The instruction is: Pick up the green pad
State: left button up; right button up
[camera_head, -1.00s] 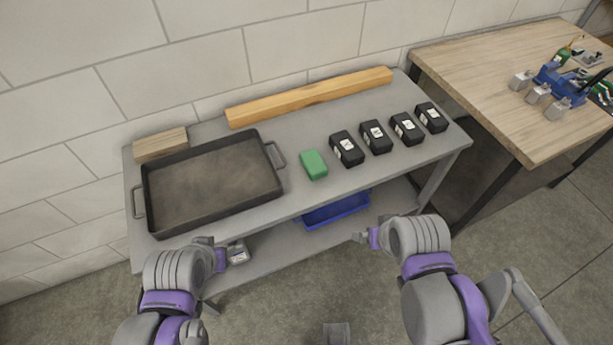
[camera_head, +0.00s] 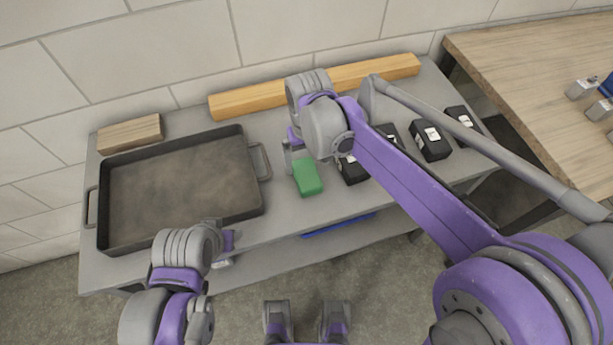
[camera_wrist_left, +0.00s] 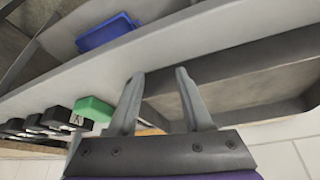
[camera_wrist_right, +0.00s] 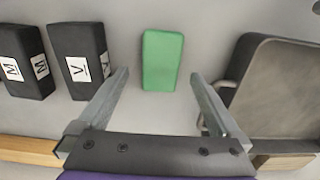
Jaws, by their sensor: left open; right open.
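The green pad (camera_head: 307,177) lies on the grey table top, between the dark tray and the row of black boxes. My right gripper (camera_head: 291,155) is at the pad's back left in the head view, partly hidden by its own wrist. In the right wrist view the pad (camera_wrist_right: 162,60) lies ahead, between the lines of the two open fingers (camera_wrist_right: 160,88), with nothing held. My left gripper (camera_head: 230,250) is low at the table's front edge, below the tray. In the left wrist view its fingers (camera_wrist_left: 158,80) are open and empty, and the pad (camera_wrist_left: 95,108) shows at left.
A dark tray (camera_head: 101,215) with handles stands left on the table. Black labelled boxes (camera_head: 430,142) stand right of the pad. A long wooden beam (camera_head: 245,100) and a short wood block (camera_head: 130,133) lie along the back. A blue bin (camera_wrist_left: 105,33) sits on the lower shelf.

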aim_at(307, 173)
jog(key=f, duration=0.6)
jog(key=shift+w+a+f, duration=0.15)
jog(key=shift+w+f, duration=0.05)
jog(key=shift+f, duration=0.1)
jog(key=shift+c, duration=0.2)
jog(key=c, duration=1.3)
jog(key=shift+o, duration=0.2)
jog(key=shift+r, duration=0.1)
notch_tip(307, 173, up, 10)
